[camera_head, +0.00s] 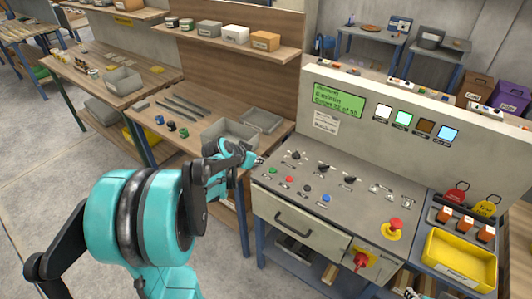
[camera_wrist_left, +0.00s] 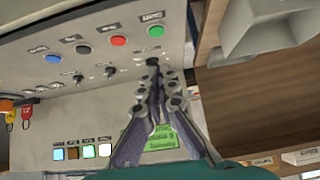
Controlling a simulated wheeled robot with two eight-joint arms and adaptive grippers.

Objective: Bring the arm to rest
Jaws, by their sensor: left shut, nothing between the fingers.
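My left arm comes in from the lower left in the head view. My left gripper (camera_head: 259,160) is at the left edge of the control console (camera_head: 420,190), beside its sloped panel of knobs and buttons. In the left wrist view the fingers of my left gripper (camera_wrist_left: 154,65) are together with nothing between them, and the panel (camera_wrist_left: 100,70) shows behind them. A black knob (camera_wrist_left: 155,31) lies just past the fingertips in that picture; I cannot tell how far off it is.
A grey bin (camera_head: 228,135) stands on the wooden bench left of the gripper. The console has a green screen (camera_head: 338,98), a red emergency button (camera_head: 395,224) and a drawer (camera_head: 295,222). A yellow tray (camera_head: 460,258) is at right. Open floor (camera_head: 60,170) lies at left.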

